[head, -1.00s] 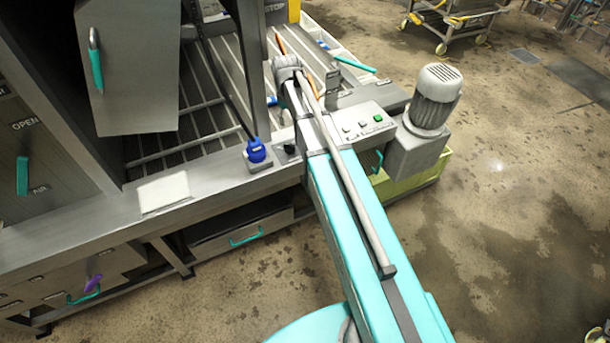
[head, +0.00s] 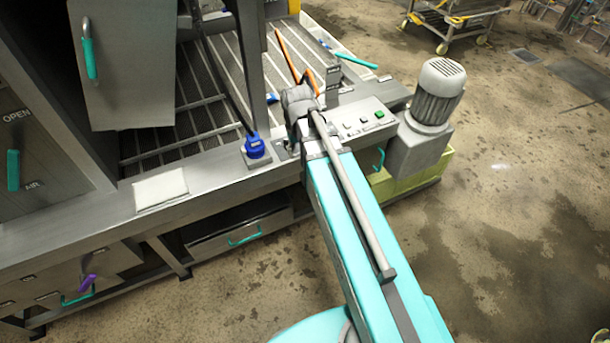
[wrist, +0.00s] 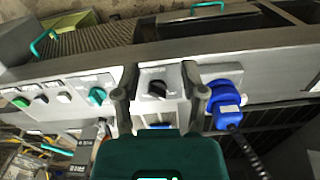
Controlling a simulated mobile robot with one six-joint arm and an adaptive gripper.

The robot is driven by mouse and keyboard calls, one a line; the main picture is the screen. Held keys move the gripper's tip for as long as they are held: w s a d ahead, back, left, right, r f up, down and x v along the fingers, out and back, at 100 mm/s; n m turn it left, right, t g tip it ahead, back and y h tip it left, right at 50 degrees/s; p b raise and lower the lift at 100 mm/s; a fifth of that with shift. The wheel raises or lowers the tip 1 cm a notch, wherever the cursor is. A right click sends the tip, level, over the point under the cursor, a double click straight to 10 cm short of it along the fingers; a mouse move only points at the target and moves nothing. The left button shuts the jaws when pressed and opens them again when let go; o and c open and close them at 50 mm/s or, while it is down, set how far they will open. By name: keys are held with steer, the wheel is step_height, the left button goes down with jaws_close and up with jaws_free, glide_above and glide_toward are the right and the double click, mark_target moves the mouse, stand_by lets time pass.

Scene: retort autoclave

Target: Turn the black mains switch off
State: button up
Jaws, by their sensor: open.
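The black mains switch (wrist: 158,90) is a small dark rotary knob on a light square plate on the steel front ledge. In the wrist view it sits between the two fingertips of my gripper (wrist: 159,93), with a gap on each side. My gripper is open and empty, and I see no contact with the knob. The depth between fingertips and knob is hard to tell. In the head view, my wrist and arm cover most of the switch area and hide the fingertips.
A blue plug (head: 254,147) with a black cable stands close beside the switch; it also shows near the right finger in the wrist view (wrist: 225,98). A button panel (head: 352,122) lies on the other side. A grey motor (head: 437,95) stands right of my arm.

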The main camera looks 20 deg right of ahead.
steer(key=s+f+b, duration=0.1)
steer(key=s+f, duration=0.1)
steer(key=s, duration=0.5)
steer(key=shift+s+m+b, duration=0.25)
steer(key=shift+m+b, duration=0.15)
steer(key=shift+a, duration=0.1)
